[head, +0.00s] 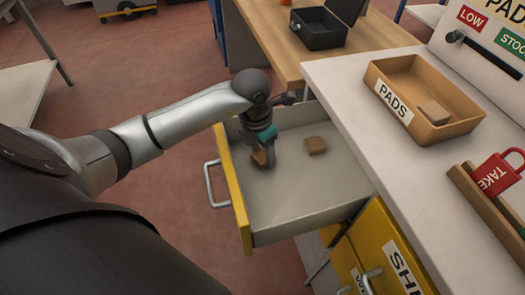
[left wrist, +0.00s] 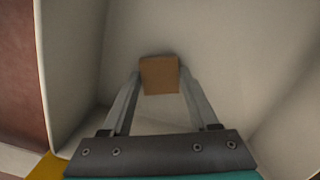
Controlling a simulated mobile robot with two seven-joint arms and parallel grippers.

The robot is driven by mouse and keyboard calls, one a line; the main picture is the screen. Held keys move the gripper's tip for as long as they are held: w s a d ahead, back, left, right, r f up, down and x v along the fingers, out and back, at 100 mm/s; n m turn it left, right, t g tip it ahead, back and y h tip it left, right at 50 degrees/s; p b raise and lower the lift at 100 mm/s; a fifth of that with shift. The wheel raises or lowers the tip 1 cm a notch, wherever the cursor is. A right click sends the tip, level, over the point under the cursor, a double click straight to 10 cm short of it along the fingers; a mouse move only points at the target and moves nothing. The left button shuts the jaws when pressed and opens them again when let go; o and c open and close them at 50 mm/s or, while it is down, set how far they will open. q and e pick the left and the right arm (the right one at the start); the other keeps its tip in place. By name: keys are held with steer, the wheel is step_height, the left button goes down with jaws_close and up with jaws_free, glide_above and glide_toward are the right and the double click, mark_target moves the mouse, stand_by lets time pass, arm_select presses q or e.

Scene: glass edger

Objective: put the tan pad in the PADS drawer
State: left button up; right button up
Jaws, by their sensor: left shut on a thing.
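My left gripper (head: 263,152) is shut on a tan pad (head: 259,158), down inside an open drawer (head: 290,205). In the left wrist view the pad (left wrist: 159,75) sits between the fingertips (left wrist: 159,86), with the drawer's pale floor beyond it. I cannot tell if the pad touches the floor. The drawer has a yellow front with a metal handle; no label on its front shows from here. My right gripper is not in view.
A brown tray (head: 391,73) labelled PADS stands on the white counter (head: 340,80) with one tan pad (head: 434,112) in it. Yellow drawers (head: 375,245) are below. A black open box (head: 318,30) sits on a wooden table.

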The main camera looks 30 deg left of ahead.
mark_target(258, 159)
arm_select(q)
steer(key=shift+f, duration=0.1)
steer(key=o, duration=1.3)
steer(key=shift+r, duration=0.2)
step_height(258, 159, up, 12)
steer(key=s+p, duration=0.1)
steer(key=p, duration=0.1)
steer(key=shift+s+a, duration=0.2)
steer(key=shift+f, duration=0.1)
